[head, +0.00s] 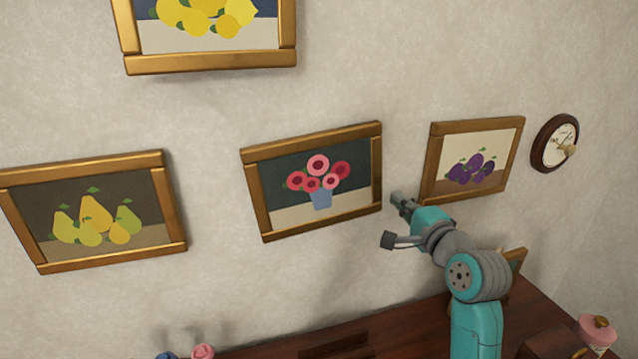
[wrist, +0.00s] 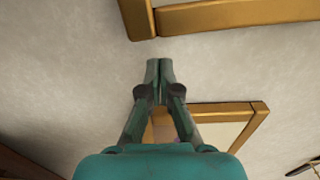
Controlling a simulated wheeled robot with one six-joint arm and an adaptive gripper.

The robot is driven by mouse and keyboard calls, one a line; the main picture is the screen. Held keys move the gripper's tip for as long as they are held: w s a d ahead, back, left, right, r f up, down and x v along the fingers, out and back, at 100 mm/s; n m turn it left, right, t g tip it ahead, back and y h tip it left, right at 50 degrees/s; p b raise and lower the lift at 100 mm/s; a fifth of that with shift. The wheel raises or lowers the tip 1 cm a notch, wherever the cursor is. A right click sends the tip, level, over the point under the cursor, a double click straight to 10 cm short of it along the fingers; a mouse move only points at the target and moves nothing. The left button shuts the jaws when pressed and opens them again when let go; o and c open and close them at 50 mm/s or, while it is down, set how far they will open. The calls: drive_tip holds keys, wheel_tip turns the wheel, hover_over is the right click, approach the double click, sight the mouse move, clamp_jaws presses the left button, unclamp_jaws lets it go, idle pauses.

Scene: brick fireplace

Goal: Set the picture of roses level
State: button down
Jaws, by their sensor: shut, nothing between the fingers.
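The picture of roses (head: 319,200) hangs mid-wall in a gold frame, pink and red flowers in a blue vase. In the head view its right side sits higher than its left, and its edges slope more than those of its neighbours. My gripper (head: 397,197) is just right of its lower right corner. In the wrist view my gripper (wrist: 160,68) is shut and empty, its fingertips short of a gold frame corner (wrist: 136,22) that appears to be the roses picture's. A gap of wall shows between them.
The plums picture (head: 434,172) hangs close right of my gripper, with a round clock (head: 540,140) beyond. The pears picture (head: 110,257) hangs left, the lemons picture (head: 210,62) above. A dark wooden shelf (head: 400,335) below carries a pink jar (head: 597,332) and small items.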

sight(382, 202)
drive_tip(key=shift+s+a, duration=0.3)
drive_tip(key=shift+a, duration=0.6)
drive_tip(key=shift+s+a, duration=0.25)
drive_tip(key=shift+a, duration=0.65)
idle(2.3)
drive_tip(key=shift+d, duration=0.15)
drive_tip(key=shift+w+d, duration=0.3)
drive_tip(key=shift+d, duration=0.55)
drive_tip(key=v, duration=0.8)
idle(0.4)
